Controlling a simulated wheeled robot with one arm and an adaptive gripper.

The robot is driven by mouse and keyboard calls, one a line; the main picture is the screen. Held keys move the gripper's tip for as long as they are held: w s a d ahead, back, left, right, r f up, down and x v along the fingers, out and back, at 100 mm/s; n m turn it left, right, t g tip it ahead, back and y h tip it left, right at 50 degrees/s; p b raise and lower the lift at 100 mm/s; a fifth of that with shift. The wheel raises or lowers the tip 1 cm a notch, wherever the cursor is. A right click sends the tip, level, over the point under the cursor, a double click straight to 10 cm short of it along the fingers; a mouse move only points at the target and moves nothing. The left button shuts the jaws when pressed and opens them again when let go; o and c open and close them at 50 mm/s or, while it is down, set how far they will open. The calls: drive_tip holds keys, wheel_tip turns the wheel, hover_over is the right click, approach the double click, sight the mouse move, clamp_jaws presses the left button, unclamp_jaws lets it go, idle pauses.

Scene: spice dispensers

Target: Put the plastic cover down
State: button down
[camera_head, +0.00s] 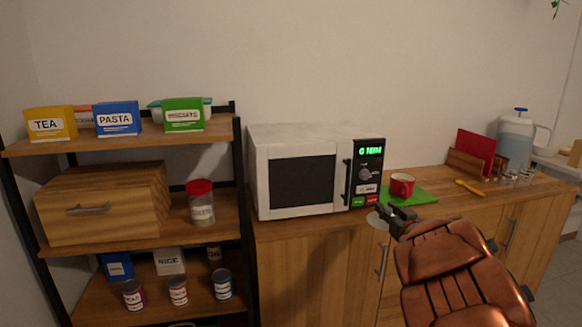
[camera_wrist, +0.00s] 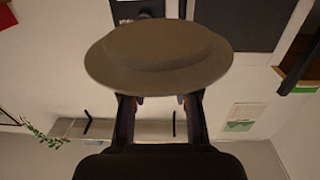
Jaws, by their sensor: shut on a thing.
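The plastic cover (camera_wrist: 160,62) is a round, grey-brown disc with a raised middle, large in the wrist view. My gripper (camera_wrist: 160,100) is shut on its near edge, with one finger on each side. In the head view my gripper (camera_head: 388,214) is in front of the counter, right of the microwave. The cover (camera_head: 376,221) shows there as a small pale disc at the fingertips, by the counter's front edge. It looks held clear of the counter, but the gap is hard to judge. My arm hides part of the counter front.
The microwave (camera_head: 300,180) stands on the wooden counter (camera_head: 330,222). A red mug (camera_head: 402,185) sits on a green mat (camera_head: 425,197). A yellow utensil (camera_head: 469,187) lies farther right. A shelf rack (camera_head: 238,190) with boxes and jars stands left.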

drive_tip(key=a+f+m+h, duration=0.1)
drive_tip(key=a+m+h, duration=0.15)
drive_tip(key=a, duration=0.65)
wheel_tip(320, 180, up, 13)
drive_tip(key=p, duration=1.3)
drive_tip(key=shift+w+r+h, duration=0.15)
drive_tip(key=shift+w+h, duration=0.25)
drive_tip(key=shift+h, duration=0.05)
